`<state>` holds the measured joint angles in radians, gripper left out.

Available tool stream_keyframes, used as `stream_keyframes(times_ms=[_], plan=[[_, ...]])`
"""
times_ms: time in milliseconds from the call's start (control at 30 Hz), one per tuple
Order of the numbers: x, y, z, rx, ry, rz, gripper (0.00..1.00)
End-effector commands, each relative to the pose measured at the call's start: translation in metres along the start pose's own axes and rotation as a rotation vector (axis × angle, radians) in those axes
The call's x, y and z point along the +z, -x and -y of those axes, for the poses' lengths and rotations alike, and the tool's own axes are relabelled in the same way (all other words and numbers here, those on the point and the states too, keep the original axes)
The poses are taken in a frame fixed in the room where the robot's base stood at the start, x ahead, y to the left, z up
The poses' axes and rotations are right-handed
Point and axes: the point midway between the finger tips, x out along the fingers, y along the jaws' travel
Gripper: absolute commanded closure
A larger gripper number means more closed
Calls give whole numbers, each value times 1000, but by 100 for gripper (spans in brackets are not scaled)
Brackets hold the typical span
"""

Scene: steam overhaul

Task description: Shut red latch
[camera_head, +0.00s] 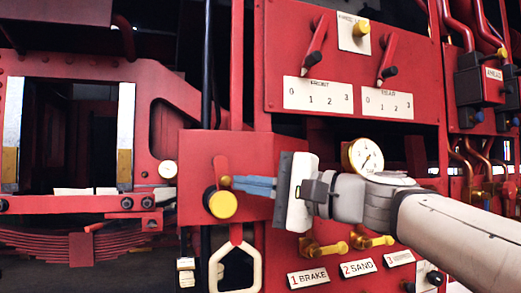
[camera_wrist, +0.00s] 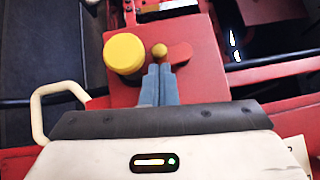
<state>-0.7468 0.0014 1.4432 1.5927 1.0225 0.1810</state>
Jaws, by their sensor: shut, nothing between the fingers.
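The red latch (camera_head: 221,167) is a short rounded bar, standing upright on a red box face (camera_head: 195,150) in the head view. It also shows in the wrist view (camera_wrist: 181,53), beside a small brass knob (camera_wrist: 160,50). A large yellow round knob (camera_head: 221,204) sits just below it, and to its left in the wrist view (camera_wrist: 124,53). My gripper (camera_head: 234,183) is shut and empty, its blue fingers pointing at the small knob from the right. The fingertips (camera_wrist: 159,70) are right at that knob; I cannot tell whether they touch it.
A cream loop handle (camera_head: 236,268) hangs below the box. A round gauge (camera_head: 362,156) and brass valves (camera_head: 323,248) are close to my arm. A panel with two red levers (camera_head: 315,47) stands above. A dark vertical pipe (camera_head: 207,75) runs behind the box.

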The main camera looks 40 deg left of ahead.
Motion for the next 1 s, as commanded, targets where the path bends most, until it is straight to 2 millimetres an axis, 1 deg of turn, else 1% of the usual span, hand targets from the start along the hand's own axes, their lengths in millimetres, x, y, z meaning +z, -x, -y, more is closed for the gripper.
stream_keyframes(times_ms=[33, 200, 800, 1000], plan=[[1, 0, -4, -9, -8, 2, 100], [1, -1, -5, -38, -39, 0, 100], [3, -3, -4, -61, -62, 2, 100], [-2, 3, -4, -61, -62, 0, 100]])
